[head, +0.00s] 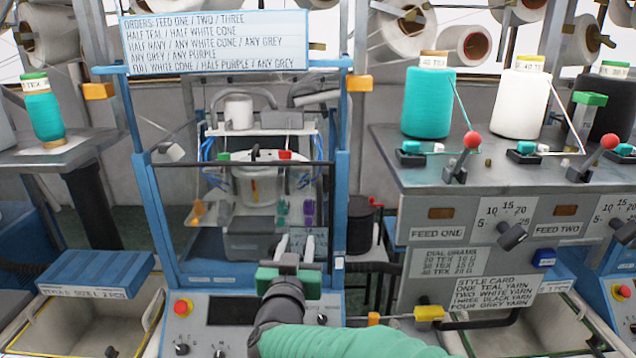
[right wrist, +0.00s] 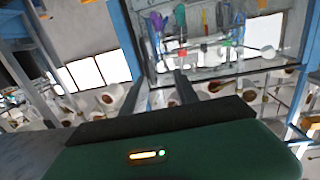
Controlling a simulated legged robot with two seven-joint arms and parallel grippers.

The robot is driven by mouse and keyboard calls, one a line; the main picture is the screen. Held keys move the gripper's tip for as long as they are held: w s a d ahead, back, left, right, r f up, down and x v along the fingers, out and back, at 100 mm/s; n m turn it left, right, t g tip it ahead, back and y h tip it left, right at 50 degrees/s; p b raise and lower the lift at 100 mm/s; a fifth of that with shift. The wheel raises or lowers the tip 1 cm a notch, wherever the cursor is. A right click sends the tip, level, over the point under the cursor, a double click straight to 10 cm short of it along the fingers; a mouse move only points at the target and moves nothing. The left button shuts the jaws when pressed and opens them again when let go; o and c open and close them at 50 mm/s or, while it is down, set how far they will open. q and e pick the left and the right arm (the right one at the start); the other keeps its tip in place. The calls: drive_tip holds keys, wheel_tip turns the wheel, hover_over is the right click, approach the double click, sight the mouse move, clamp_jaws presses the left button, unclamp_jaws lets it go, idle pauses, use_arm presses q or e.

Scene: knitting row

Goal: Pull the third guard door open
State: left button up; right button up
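One guard door shows in the head view, a clear panel with a dark top rail (head: 240,163) in a blue-framed knitting machine (head: 146,190). It seems to stand within the frame; I cannot tell whether it is fully shut. No number shows on it. My right gripper (head: 295,246) points up and away in front of the lower part of the door, its two pale fingers apart with nothing between them. In the right wrist view the fingers (right wrist: 159,90) are also apart, with the rail (right wrist: 225,79) beyond them. Contact with the door cannot be told. My left gripper is out of view.
Below the door is a control panel with a red button (head: 181,307). To the right stands a yarn bench (head: 385,150) with a teal cone (head: 428,103), a white cone (head: 520,105) and red-knobbed levers. A blue flap (head: 97,274) and open bin are at left. An orders sign (head: 215,42) hangs above.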

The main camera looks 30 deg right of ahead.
wheel_tip(320, 180, up, 2)
drive_tip(key=s+d+m+h, duration=0.1)
drive_tip(key=d+h, duration=0.1)
drive_tip(key=p, duration=0.2)
approach(318, 198)
drive_tip(key=w, duration=0.2)
drive_tip(key=shift+g, duration=0.4)
drive_tip(key=x, duration=0.3)
drive_tip(key=d+p+x, duration=0.1)
drive_tip(key=x, duration=0.2)
drive_tip(key=s+p+x, duration=0.1)
drive_tip(key=x, duration=0.2)
drive_tip(key=shift+w+d, duration=0.2)
drive_tip(key=shift+d, duration=0.25)
drive_tip(key=shift+a+r, duration=0.1)
drive_tip(key=shift+a, duration=0.4)
drive_tip(key=shift+c, duration=0.4)
drive_tip(key=shift+a, duration=0.1)
drive_tip(key=shift+c, duration=1.1)
drive_tip(key=c, duration=0.5)
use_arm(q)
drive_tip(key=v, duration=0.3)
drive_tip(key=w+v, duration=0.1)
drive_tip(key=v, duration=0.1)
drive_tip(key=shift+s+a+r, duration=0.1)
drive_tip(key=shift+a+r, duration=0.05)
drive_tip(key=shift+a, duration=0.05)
use_arm(e)
drive_tip(key=shift+s, duration=0.15)
